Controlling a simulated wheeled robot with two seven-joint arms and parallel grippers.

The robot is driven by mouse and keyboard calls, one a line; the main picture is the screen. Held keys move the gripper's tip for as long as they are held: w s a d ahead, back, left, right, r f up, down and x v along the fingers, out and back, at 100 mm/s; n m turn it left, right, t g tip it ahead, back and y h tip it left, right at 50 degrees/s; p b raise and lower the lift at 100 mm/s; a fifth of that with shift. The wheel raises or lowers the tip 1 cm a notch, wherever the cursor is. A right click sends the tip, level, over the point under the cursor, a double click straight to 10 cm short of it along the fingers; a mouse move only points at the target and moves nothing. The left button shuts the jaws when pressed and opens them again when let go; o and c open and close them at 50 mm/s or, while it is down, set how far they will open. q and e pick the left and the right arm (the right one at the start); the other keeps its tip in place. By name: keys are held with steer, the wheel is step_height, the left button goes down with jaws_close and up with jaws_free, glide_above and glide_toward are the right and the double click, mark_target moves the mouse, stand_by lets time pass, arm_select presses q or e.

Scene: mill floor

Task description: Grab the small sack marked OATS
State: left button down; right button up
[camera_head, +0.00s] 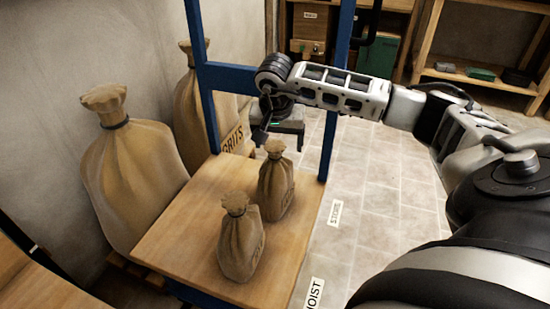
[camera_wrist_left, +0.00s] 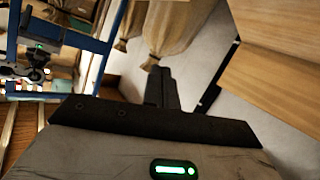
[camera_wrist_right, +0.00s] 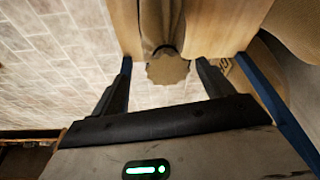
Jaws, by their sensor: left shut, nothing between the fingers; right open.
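Two small tan sacks stand upright on a wooden-topped stand (camera_head: 180,238): a nearer one (camera_head: 241,240) and a farther one (camera_head: 275,185). Each has dark print on its right side, turned too far away to read, so I cannot tell which says OATS. My right gripper (camera_head: 280,138) is open just above and behind the farther sack's tied top. In the right wrist view a small sack's tied top (camera_wrist_right: 167,70) shows between the open fingers, not gripped. My left gripper (camera_wrist_left: 162,88) is shut and empty in its wrist view; the head view does not show it.
Blue posts (camera_head: 207,90) with a crossbar rise at the stand's back edge, close to my right gripper. Large sacks, one marked GRITS (camera_head: 195,110) and another (camera_head: 130,175), stand at the left by the wall. Tiled floor (camera_head: 380,190) is open to the right.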

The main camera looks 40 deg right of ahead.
mark_target(275, 147)
steer(key=b+x, duration=0.1)
steer(key=x, duration=0.1)
steer(key=a+b+x, duration=0.1)
steer(key=x, duration=0.1)
steer(key=shift+w+d+f, duration=0.1)
steer(key=shift+w+f, duration=0.05)
steer(key=shift+f, duration=0.2)
steer(key=shift+d+f, duration=0.1)
steer(key=shift+f, duration=0.15)
steer(key=shift+r, duration=0.1)
jaws_close()
arm_select(q)
steer(key=shift+w+d+r+t+h, duration=0.2)
steer(key=shift+d+r+t+h, duration=0.15)
steer(key=shift+r+t+h, duration=0.05)
arm_select(e)
steer(key=shift+w+r, duration=0.15)
